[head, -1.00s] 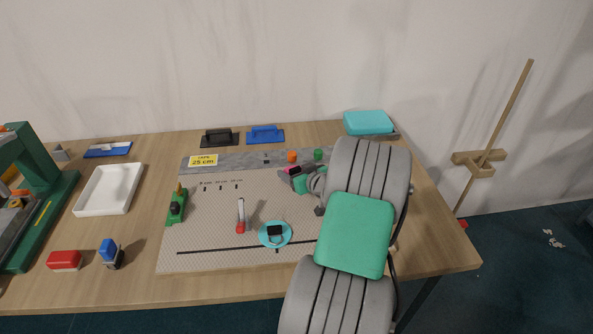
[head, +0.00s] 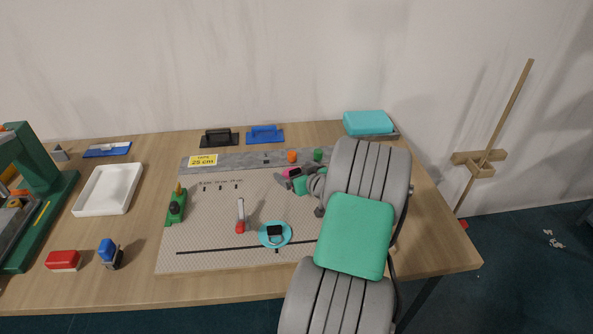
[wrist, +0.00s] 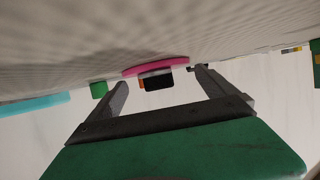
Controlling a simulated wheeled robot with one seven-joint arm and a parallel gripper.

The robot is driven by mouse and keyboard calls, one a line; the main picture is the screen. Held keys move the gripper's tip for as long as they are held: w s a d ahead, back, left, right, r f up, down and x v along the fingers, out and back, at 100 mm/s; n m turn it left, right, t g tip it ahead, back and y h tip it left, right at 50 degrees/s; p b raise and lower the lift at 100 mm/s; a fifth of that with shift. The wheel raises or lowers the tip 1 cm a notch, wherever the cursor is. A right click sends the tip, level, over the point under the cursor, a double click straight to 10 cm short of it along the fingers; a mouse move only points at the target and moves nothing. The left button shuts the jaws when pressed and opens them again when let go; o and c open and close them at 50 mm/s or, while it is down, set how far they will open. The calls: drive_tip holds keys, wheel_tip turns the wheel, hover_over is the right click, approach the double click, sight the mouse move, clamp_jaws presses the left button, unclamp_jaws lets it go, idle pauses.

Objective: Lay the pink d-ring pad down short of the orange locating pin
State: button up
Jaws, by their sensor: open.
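The pink d-ring pad (wrist: 180,63) lies on the mat in the wrist view, its black ring block (wrist: 158,82) standing out between the fingertips. My gripper (wrist: 161,77) is open, with a finger on either side of the block and gaps visible. In the head view the pink pad (head: 287,173) is partly hidden by my gripper (head: 299,180). It lies on the near side of the orange locating pin (head: 292,157), apart from it. The orange pin (wrist: 141,85) is mostly hidden behind the block in the wrist view.
A green pin (head: 318,155) stands right of the orange one. A teal pad (head: 287,241) with a black ring lies near the mat's front line, beside a red-based marker (head: 240,226). A green clamp-like piece (head: 176,206) stands at the mat's left edge.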

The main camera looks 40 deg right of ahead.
drive_tip(key=shift+r+p, duration=0.8)
drive_tip(key=shift+r, duration=0.15)
drive_tip(key=shift+s+f+b, duration=0.15)
drive_tip(key=shift+s+b, duration=0.6)
drive_tip(key=shift+s, duration=0.25)
drive_tip(key=b+v, duration=0.1)
drive_tip(key=v, duration=0.9)
drive_tip(key=shift+a, duration=0.2)
drive_tip(key=shift+w, duration=0.1)
